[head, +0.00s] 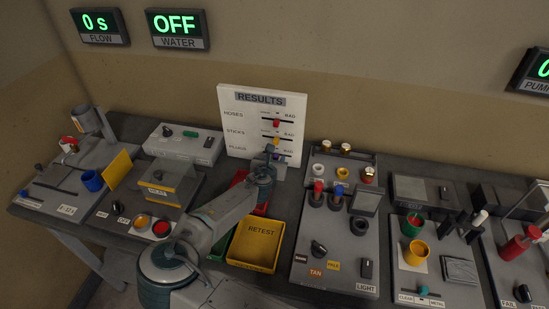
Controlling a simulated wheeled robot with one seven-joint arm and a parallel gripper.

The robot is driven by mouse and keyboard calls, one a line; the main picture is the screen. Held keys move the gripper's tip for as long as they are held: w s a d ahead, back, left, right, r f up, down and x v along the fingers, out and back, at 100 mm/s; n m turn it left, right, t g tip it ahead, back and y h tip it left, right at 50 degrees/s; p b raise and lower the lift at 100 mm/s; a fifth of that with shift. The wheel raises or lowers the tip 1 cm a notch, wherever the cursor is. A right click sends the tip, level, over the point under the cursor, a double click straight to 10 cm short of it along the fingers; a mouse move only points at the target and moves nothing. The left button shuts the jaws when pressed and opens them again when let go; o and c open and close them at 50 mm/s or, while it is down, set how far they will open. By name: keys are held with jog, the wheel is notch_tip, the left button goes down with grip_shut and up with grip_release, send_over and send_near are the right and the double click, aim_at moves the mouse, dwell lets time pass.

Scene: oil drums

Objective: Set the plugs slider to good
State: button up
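The white RESULTS board (262,98) stands upright at the back of the bench, with rows marked HOSES, STICKS and PLUGS. The plugs slider (277,157) is a small bluish-purple knob on the lowest row, largely hidden by my gripper. Its exact place along the track is hard to tell. BAD shows at the right end of the rows. My gripper (271,151) is right in front of the plugs row, at or very near the knob. Its fingers are too small and covered to show whether they touch or grip it.
The red hoses slider (276,123) and yellow sticks slider (276,141) sit just above the plugs row. A yellow RETEST tray (256,244) and a partly hidden red tray (262,208) lie in front of the board. Panels with cups and knobs crowd both sides.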

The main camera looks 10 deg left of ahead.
jog(key=shift+w+f, duration=0.1)
jog(key=shift+w, duration=0.05)
grip_shut()
jog(key=a+b, duration=0.1)
jog(key=a, duration=0.2)
jog(key=shift+a+f+b, duration=0.1)
jog(key=shift+a+b, duration=0.2)
jog(key=shift+b, duration=0.05)
jog(key=shift+a+r, duration=0.2)
jog(key=shift+a, duration=0.25)
grip_release()
jog(key=shift+a, duration=0.1)
